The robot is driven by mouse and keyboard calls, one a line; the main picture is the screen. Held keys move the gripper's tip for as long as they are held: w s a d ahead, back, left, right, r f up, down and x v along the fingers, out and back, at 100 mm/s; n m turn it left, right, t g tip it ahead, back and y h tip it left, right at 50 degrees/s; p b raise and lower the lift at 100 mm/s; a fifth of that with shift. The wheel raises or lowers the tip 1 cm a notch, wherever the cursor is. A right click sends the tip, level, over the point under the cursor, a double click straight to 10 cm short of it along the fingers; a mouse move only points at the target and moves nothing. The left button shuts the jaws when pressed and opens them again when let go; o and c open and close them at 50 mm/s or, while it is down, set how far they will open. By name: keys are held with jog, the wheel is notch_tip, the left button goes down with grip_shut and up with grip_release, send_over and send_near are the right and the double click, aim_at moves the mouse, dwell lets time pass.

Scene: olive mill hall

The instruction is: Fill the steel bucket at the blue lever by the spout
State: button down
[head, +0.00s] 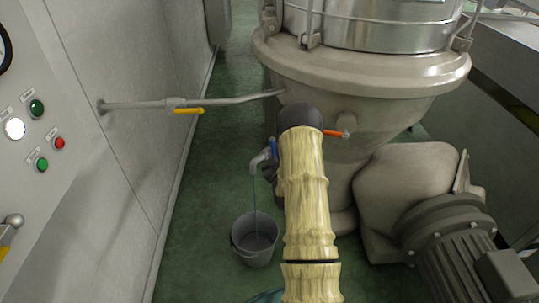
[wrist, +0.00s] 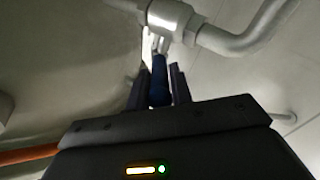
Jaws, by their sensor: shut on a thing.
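The grey steel bucket (head: 254,250) stands upright on the green floor below the spout (head: 259,160) in the head view. A thin bluish stream (head: 254,195) runs from the spout down into the bucket; I cannot tell the level inside. The blue lever (head: 274,147) sits at the spout's valve, just left of my arm. In the wrist view the blue lever (wrist: 159,82) stands between the dark fingers of my gripper (wrist: 160,88), which is shut on it below a pale pipe fitting. In the head view my arm hides most of the gripper.
A yellow lever (head: 188,110) is on the wall pipe, and an orange-red lever (head: 335,133) is on the large machine (head: 400,110). A control panel (head: 40,130) with buttons fills the left. A motor (head: 455,245) stands at right. Green floor is open left of the bucket.

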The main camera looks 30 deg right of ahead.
jog(key=shift+d, duration=0.1)
jog(key=c, duration=1.3)
grip_release()
jog(key=shift+c, duration=0.2)
jog(key=shift+s, duration=0.1)
jog(key=b+v, duration=0.1)
jog(key=v, duration=1.6)
jog(key=shift+b, duration=0.3)
